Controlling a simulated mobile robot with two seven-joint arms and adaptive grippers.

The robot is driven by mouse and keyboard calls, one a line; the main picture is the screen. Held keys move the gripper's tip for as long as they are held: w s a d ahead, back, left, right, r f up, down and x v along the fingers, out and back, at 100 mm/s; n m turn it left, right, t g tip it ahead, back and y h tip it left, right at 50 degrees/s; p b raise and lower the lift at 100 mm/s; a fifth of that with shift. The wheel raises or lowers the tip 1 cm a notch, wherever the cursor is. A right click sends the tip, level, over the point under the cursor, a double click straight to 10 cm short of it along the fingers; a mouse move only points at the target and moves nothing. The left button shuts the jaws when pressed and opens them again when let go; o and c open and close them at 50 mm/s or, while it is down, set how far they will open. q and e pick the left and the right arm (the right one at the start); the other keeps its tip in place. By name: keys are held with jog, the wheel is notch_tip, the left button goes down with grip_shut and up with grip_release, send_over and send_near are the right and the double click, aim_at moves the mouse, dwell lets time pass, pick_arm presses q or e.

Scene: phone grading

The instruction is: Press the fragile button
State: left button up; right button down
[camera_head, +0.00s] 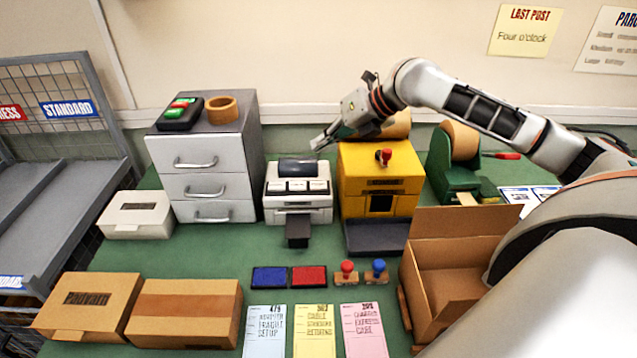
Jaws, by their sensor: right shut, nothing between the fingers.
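A white label machine (283,214) stands mid-table with a dark screen or roll on top. Three pale keys (298,186) sit in a row on its upper face; their lettering is too small to read, so I cannot tell which is the fragile button. My right gripper (319,144) is shut and empty. It reaches in from the right and appears above and behind the machine's right side, apart from the keys. My left gripper is not in view.
A yellow machine (408,187) with a red knob stands right of the label machine. A grey drawer cabinet (199,153) stands left. Ink pads (269,277), stamps (347,272) and paper slips (314,330) lie in front. An open carton (455,270) is at right.

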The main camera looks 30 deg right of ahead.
jog(key=f, duration=0.1)
jog(key=b, duration=0.5)
send_over(321, 185)
notch_tip(321, 185, down, 4)
jog(key=shift+f, duration=0.1)
jog(key=shift+d+f+b, duration=0.1)
jog(key=shift+f+b, duration=0.65)
jog(key=shift+b, duration=0.15)
jog(key=shift+f+b, duration=0.4)
jog(key=shift+f, duration=0.7)
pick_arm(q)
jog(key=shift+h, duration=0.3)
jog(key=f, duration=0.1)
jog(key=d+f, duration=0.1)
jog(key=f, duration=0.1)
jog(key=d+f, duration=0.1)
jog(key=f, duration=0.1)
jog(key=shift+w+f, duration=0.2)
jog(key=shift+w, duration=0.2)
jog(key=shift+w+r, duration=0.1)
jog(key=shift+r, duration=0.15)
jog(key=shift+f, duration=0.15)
pick_arm(e)
jog(key=shift+f, duration=0.15)
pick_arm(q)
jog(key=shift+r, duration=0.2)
pick_arm(e)
jog(key=shift+f, duration=0.3)
